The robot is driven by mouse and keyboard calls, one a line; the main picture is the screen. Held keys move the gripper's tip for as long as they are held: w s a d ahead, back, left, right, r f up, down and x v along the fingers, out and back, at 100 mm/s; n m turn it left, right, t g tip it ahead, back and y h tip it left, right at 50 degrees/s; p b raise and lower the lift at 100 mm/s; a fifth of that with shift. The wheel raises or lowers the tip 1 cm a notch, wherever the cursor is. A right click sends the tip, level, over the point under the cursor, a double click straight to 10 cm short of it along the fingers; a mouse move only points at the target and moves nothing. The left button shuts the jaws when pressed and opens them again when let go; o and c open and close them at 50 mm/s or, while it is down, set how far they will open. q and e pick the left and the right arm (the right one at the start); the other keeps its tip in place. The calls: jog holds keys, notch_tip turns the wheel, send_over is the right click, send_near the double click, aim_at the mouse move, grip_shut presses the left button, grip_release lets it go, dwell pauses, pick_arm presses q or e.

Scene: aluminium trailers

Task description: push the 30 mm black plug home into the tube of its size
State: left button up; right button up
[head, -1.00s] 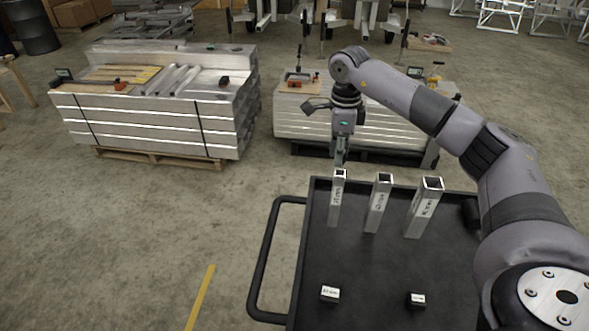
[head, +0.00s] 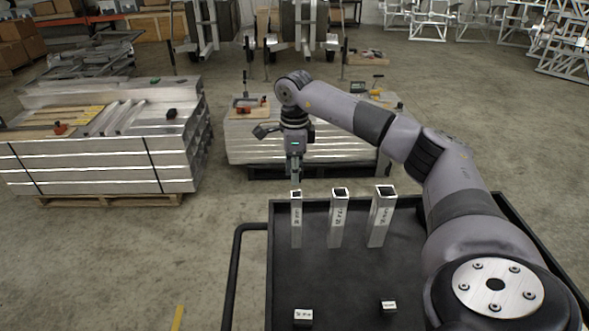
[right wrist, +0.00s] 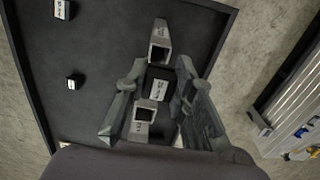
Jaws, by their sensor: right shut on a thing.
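My right gripper (head: 295,180) points down above the mouth of the leftmost, narrowest tube (head: 297,222) in the head view. In the right wrist view its fingers (right wrist: 155,100) are shut on a black plug (right wrist: 157,86) with a white label. The middle tube (head: 339,222) and the widest tube (head: 381,220) stand upright beside it, mouths open. Two open tube mouths show near the held plug in the right wrist view. I cannot tell whether the plug touches a tube, and its label is too small to read. My left gripper is out of view.
Two more labelled black plugs, one left (head: 303,318) and one right (head: 388,307), lie on the black cart top (head: 345,285). Pallets of aluminium profiles (head: 100,165) stand beyond the cart. The cart top between tubes and loose plugs is clear.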

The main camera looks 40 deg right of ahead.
notch_tip(320, 180, down, 6)
jog(key=b, duration=0.3)
jog(key=shift+r, duration=0.2)
jog(key=shift+s, duration=0.1)
dwell(0.4)
jog(key=o, duration=0.9)
jog(key=shift+f, duration=0.15)
notch_tip(320, 180, up, 12)
dwell(0.5)
